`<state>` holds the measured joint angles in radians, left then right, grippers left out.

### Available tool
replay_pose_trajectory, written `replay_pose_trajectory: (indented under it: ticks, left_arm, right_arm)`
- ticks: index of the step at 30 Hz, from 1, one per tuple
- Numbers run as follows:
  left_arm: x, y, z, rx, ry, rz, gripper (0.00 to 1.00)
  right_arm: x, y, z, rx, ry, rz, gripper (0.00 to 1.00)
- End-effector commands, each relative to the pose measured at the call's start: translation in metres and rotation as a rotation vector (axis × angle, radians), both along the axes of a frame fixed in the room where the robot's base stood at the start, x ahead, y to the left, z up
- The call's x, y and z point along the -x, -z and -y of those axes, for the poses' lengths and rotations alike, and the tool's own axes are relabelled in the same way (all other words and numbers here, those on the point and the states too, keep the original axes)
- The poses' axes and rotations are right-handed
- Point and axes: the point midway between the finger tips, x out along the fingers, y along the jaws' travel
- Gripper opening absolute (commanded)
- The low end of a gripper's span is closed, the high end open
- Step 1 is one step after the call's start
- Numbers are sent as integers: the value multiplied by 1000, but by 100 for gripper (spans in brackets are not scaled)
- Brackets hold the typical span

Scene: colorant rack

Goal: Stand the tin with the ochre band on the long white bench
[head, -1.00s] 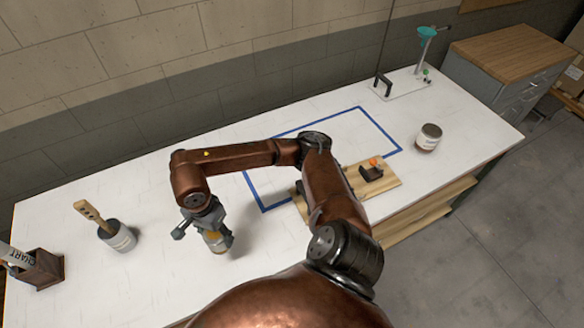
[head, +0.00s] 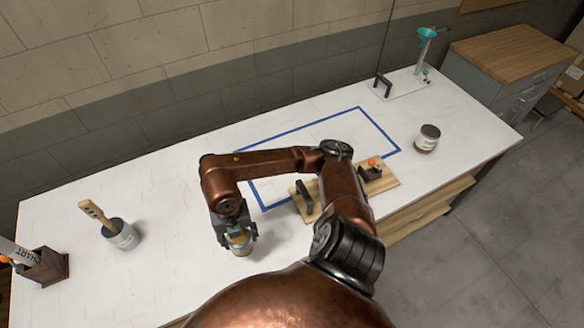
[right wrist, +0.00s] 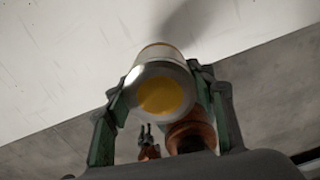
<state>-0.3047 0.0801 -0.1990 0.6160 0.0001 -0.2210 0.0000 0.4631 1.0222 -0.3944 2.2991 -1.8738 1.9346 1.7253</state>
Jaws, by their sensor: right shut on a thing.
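My right gripper (head: 238,250) is shut on a tin (head: 241,240) at the front left of the long white bench (head: 160,215). An ochre patch shows on the tin in the head view. In the right wrist view the tin (right wrist: 165,60) sits between the fingers, its round end with an ochre disc (right wrist: 160,97) facing the camera. The fingers hide much of its side. The tin looks upright and low over the bench; whether its base touches is unclear. A small dark gripper-like shape, likely my left gripper (right wrist: 148,132), shows far off in the right wrist view.
Another tin (head: 427,138) with a reddish-brown band stands at the bench's right. A pot with a brush (head: 122,235) and a dark wooden box (head: 45,267) stand at left. A wooden board with dark brackets (head: 388,184) lies beside blue tape (head: 385,134). Bare bench surrounds the held tin.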

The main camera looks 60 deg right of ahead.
Motion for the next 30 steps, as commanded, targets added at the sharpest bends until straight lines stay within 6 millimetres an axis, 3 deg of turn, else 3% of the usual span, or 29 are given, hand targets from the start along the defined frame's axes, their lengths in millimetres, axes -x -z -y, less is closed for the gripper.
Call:
replay_pose_trajectory:
  ticks: [3,9,19,23,30]
  left_arm:
    - [-7,-3,0,0,1,8,40]
    - [-12,-6,1,1,2,16,40]
    - [-11,-6,1,2,3,14,40]
    - [-10,-8,1,1,3,13,40]
    - [-8,-15,1,1,3,11,40]
  right_arm:
    - [7,-2,3,3,253,1,22]
    - [14,-3,6,5,545,2,22]
    - [14,-2,7,7,643,2,22]
    - [-4,6,9,6,644,0,22]
    - [-59,30,17,6,644,-1,22]
